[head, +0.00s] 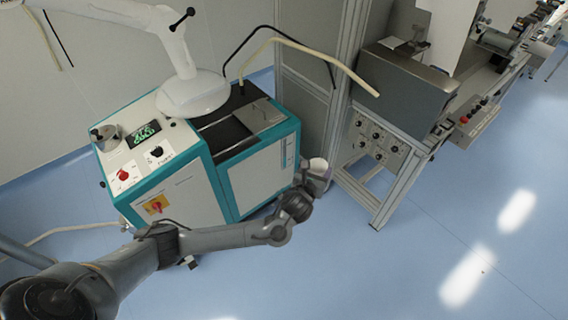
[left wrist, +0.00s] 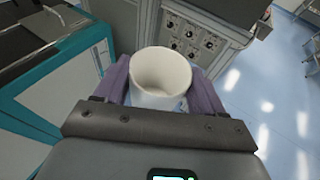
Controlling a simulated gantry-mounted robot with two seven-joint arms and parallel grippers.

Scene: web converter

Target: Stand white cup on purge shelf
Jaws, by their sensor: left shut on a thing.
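The white cup (left wrist: 160,78) is upright between the purple fingers of my left gripper (left wrist: 162,92) in the left wrist view. The fingers press on its two sides and its open rim faces the camera. In the head view the cup (head: 318,165) shows small at the end of my left arm, partly hidden by my left gripper (head: 318,178). It is in front of the right side of the teal and white machine (head: 262,170). I cannot tell which surface is the purge shelf. My right gripper is not in view.
The machine's top has a dark flat area (head: 225,134), a red knob (head: 123,174) and a small metal pot (head: 105,136). A hose (head: 330,58) arches above it. A metal frame with a knob panel (head: 375,137) stands to the right. Blue floor (head: 440,220) is clear at lower right.

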